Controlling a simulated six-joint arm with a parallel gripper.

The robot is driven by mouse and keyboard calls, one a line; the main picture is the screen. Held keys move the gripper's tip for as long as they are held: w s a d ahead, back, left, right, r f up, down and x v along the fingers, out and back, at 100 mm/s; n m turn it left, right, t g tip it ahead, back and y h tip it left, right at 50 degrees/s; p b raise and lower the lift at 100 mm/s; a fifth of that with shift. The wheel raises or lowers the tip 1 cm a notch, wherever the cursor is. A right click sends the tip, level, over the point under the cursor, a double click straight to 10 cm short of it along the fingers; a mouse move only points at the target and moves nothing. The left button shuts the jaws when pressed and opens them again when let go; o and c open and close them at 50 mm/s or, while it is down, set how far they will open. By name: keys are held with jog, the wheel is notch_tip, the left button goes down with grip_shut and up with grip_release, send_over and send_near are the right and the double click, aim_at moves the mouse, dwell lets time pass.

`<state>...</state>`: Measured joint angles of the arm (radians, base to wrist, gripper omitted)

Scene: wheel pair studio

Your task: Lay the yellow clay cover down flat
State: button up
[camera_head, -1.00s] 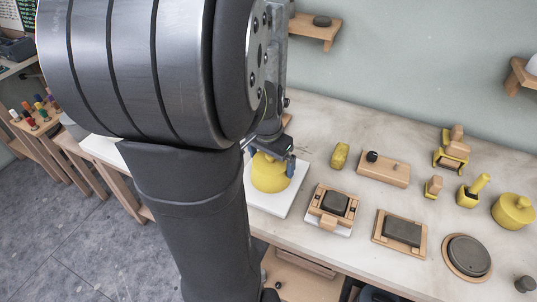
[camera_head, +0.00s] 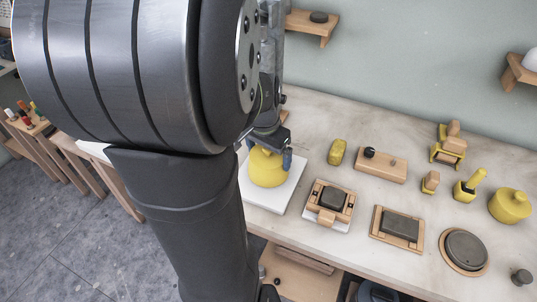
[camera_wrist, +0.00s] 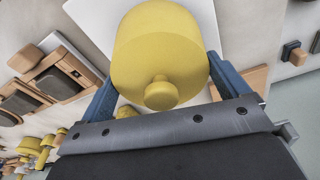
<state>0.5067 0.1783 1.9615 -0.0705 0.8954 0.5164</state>
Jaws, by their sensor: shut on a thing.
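The yellow clay cover (camera_head: 267,170) is a rounded drum shape at the white board in the head view. In the wrist view the cover (camera_wrist: 160,40) fills the top middle, with its small round knob pointing toward the camera. My gripper (camera_head: 269,155) reaches down over it from above, with blue fingers on either side. In the wrist view my gripper (camera_wrist: 160,75) is shut on the cover's sides. The white board (camera_head: 270,199) lies beneath the cover; I cannot tell whether the cover touches it. My arm hides part of the board's left side.
Right of the board are a yellow block (camera_head: 337,151), a wooden block with knobs (camera_head: 381,168), a wooden press-like frame (camera_head: 331,201) and a tray with a grey slab (camera_head: 399,227). A yellow knobbed pot (camera_head: 509,205) and a round grey disc (camera_head: 466,250) stand farther right.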

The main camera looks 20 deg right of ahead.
jog(key=shift+r, duration=0.95)
jog(key=shift+r, duration=0.15)
jog(key=shift+r, duration=2.35)
jog(key=w+d+f+m, duration=0.1)
jog(key=w+d, duration=0.3)
jog(key=d, duration=0.6)
jog(key=w+d+m, duration=0.3)
jog(key=w+d, duration=0.2)
jog(key=d, duration=0.5)
jog(key=w+d+f+m, duration=0.1)
jog(key=w+d+m, duration=0.1)
jog(key=w+d, duration=0.3)
jog(key=d, duration=0.4)
jog(key=shift+d+f+g, duration=0.3)
jog(key=shift+d+g, duration=0.1)
